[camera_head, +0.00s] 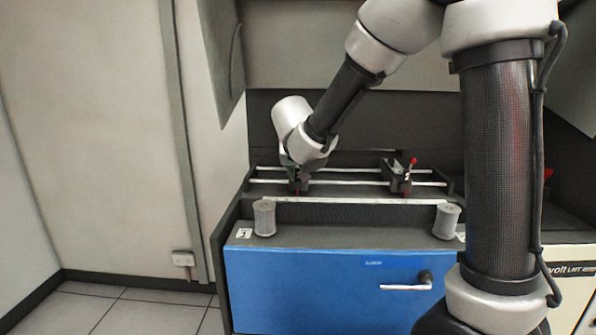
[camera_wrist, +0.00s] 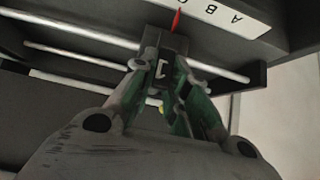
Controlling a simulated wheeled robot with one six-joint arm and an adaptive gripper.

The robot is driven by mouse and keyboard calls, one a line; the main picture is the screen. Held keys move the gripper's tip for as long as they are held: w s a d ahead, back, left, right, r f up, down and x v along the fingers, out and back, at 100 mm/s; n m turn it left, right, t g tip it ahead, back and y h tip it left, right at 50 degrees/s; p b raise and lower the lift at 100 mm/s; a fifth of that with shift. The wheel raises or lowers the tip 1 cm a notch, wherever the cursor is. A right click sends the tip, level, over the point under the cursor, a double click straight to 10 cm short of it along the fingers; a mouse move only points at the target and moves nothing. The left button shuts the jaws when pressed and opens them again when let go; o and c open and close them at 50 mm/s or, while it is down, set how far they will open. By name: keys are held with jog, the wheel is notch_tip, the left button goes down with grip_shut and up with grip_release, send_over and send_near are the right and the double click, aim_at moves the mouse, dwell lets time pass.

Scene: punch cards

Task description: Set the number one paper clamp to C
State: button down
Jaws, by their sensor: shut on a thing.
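The number one paper clamp (camera_wrist: 162,69) is a dark block with a white "1" and a red pointer. In the wrist view my gripper (camera_wrist: 166,77) is shut on it, with a finger on each side. The red pointer (camera_wrist: 177,20) points at the white letter scale (camera_wrist: 228,14). A and B are readable there, upside down; the pointer stands past B, on the side away from A. In the head view my gripper (camera_head: 299,184) is at the left of the rails and mostly hides the clamp.
A second dark clamp (camera_head: 398,174) with a red-tipped lever sits on the right part of the rails (camera_head: 345,183). Two grey ribbed knobs (camera_head: 264,218) (camera_head: 446,221) stand at the front edge, above a blue drawer front (camera_head: 320,290). The rails between the clamps look clear.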

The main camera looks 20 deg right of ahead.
jog(key=c, duration=1.4)
grip_release()
jog(key=shift+s+d, duration=0.1)
jog(key=shift+d, duration=0.2)
jog(key=shift+s+a+r, duration=0.15)
jog(key=v, duration=1.1)
jog(key=shift+s+r, duration=0.2)
